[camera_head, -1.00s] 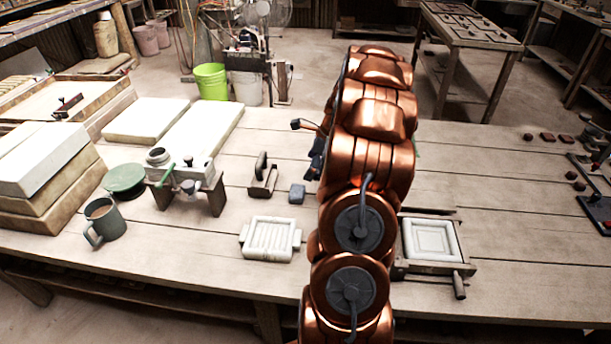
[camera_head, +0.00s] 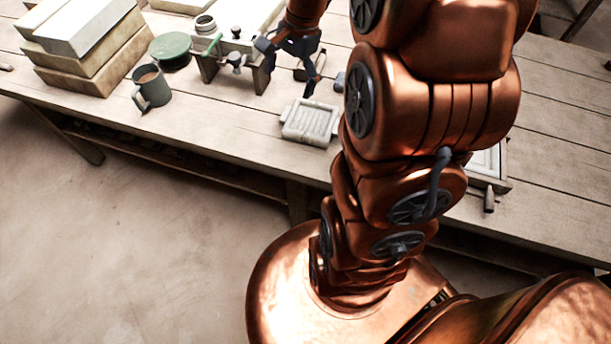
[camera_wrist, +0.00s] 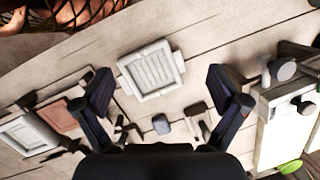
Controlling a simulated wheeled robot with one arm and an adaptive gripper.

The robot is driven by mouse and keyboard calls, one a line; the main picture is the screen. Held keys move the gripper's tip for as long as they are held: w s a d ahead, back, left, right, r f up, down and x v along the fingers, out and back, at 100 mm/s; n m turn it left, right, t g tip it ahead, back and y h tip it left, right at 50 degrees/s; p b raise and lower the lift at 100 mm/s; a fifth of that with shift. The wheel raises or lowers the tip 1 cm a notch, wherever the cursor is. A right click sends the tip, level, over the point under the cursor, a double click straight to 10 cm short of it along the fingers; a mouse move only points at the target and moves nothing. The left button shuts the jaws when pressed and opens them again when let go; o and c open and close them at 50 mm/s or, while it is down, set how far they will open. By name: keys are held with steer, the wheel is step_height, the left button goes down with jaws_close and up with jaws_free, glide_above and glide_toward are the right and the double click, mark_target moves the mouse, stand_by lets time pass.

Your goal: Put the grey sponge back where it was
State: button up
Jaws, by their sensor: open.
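The grey sponge (camera_head: 339,82) is a small block on the table, partly hidden by my arm in the head view. It shows whole in the wrist view (camera_wrist: 161,124), lying between my two fingers and nearer to the palm than the fingertips in the picture. My gripper (camera_head: 287,65) is open and empty above the table. Its fingers spread wide on both sides in the wrist view (camera_wrist: 160,78). A small dark wooden holder (camera_head: 317,66) stands beside the sponge, partly behind my gripper. I cannot tell the gripper's exact height above the sponge.
A white ridged mould (camera_head: 310,122) lies close to the sponge, near the table's front edge. A framed white tile (camera_wrist: 25,135) lies farther off.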

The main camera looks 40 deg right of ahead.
steer(key=s+a+n+g+h, duration=0.1)
steer(key=s+a+n, duration=0.5)
steer(key=s, duration=0.5)
steer(key=s+a+n+g+h, duration=0.1)
steer(key=s+a+n, duration=0.5)
steer(key=s+n, duration=0.2)
steer(key=s, duration=0.2)
steer(key=shift+s+r+n+h, duration=0.3)
steer(key=shift+s+n+h, duration=0.1)
steer(key=shift+r, duration=0.1)
step_height(320, 180, up, 4)
steer(key=p, duration=0.3)
steer(key=shift+f+p, duration=0.2)
steer(key=shift+p, duration=0.2)
